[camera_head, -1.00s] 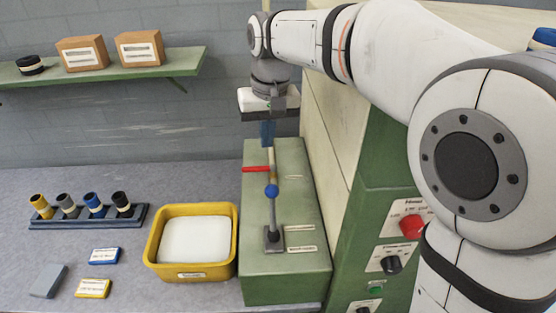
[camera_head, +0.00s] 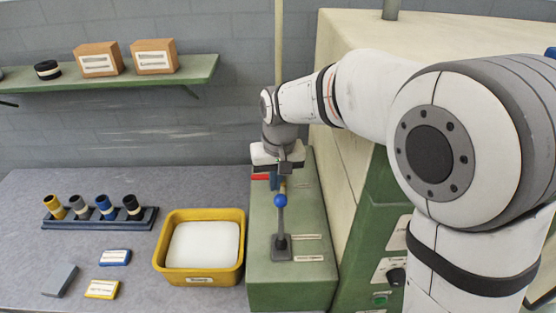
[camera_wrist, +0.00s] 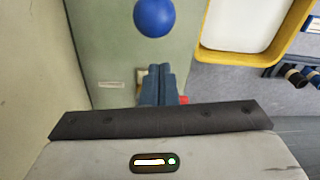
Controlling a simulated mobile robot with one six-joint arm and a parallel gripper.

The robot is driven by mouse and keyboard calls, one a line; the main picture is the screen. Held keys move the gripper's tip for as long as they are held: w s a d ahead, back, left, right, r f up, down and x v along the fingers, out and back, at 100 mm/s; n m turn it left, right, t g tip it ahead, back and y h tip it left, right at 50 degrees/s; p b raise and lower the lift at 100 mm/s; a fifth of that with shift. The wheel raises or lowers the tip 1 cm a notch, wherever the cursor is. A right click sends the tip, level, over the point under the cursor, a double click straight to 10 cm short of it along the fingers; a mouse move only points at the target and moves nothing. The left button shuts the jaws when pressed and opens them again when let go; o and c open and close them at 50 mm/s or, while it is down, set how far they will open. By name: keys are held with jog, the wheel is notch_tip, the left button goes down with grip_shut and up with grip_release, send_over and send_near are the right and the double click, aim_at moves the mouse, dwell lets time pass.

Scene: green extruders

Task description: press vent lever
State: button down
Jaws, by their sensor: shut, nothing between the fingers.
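The vent lever is a grey rod (camera_head: 281,224) with a blue ball knob (camera_head: 280,200), standing on a dark bracket (camera_head: 281,247) on top of the green machine housing (camera_head: 260,270). In the wrist view the blue ball (camera_wrist: 154,17) is at the top edge, beyond the fingertips. My gripper (camera_head: 274,184) is low over the housing, just behind the ball. Its blue-grey fingers (camera_wrist: 158,75) are shut together and empty. They look apart from the ball in the wrist view. A red piece (camera_head: 261,177) and a pale brass part (camera_head: 283,188) are beside the fingers, partly hidden.
A yellow bin (camera_head: 164,262) with a white block inside stands left of the housing. A rack of coloured cylinders (camera_head: 100,218) and small labelled blocks (camera_head: 115,257) lie on the grey bench. The tall machine (camera_head: 352,220) rises on the right. A shelf (camera_head: 120,80) hangs at back left.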

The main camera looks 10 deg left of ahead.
jog(key=s, duration=0.1)
jog(key=s+d+r, duration=0.1)
jog(key=shift+s+d+r+p, duration=0.1)
jog(key=shift+s+d+p, duration=0.05)
jog(key=shift+s+p, duration=0.2)
jog(key=shift+s, duration=0.1)
jog(key=shift+d, duration=0.1)
